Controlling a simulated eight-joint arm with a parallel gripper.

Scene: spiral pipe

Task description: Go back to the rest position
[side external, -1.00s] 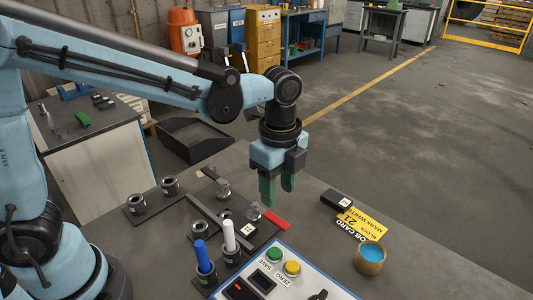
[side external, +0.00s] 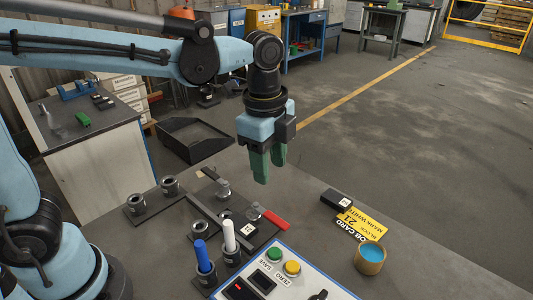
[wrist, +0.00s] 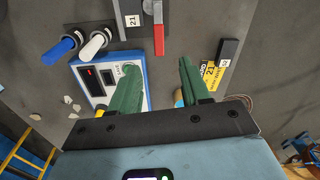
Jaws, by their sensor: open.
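My gripper (side external: 268,166) hangs pointing down above the far part of the bench, with clear air under its green fingers. In the wrist view my gripper (wrist: 166,80) shows its two green fingers apart with nothing between them. The fixture plate with its red-handled clamp (side external: 270,217) lies below and to the left of the fingers. The red handle also shows in the wrist view (wrist: 158,34).
A blue marker (side external: 203,256) and a white marker (side external: 229,235) stand in holders. A control panel (side external: 313,285) with green and yellow buttons sits in front. A cup of blue liquid (side external: 370,257), a yellow job card (side external: 358,224) and a black block (side external: 336,201) lie right.

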